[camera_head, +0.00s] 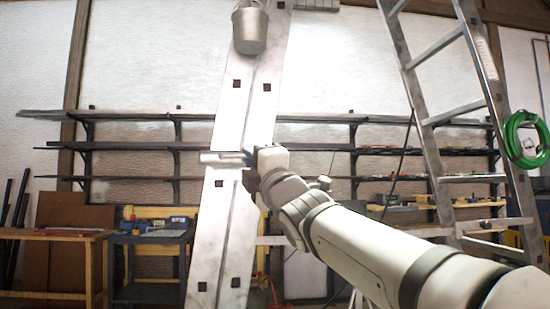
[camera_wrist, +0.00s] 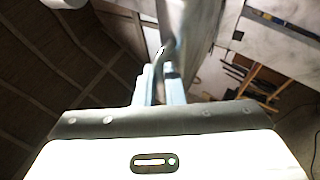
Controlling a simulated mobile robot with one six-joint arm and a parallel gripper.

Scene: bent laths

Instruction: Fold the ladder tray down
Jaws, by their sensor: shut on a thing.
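In the head view a pale flat piece, which looks like the ladder tray (camera_head: 222,157), shows nearly edge-on as a short level bar. It lies across a tall whitish upright (camera_head: 231,210) with square dark holes. My gripper (camera_head: 249,160) is at the bar's right end, its fingers small and partly hidden by the wrist. In the wrist view my gripper (camera_wrist: 160,72) has its two pale blue fingers close together around a thin grey curved part. A long grey surface (camera_wrist: 187,25) runs up beyond them. How the gripped part joins the tray is hard to see.
A metal bucket (camera_head: 249,31) hangs high on the upright, above my gripper. A metal stepladder (camera_head: 447,130) with a green hose coil (camera_head: 524,137) stands at the right. Dark wall shelves (camera_head: 130,118) and a workbench (camera_head: 52,236) are behind.

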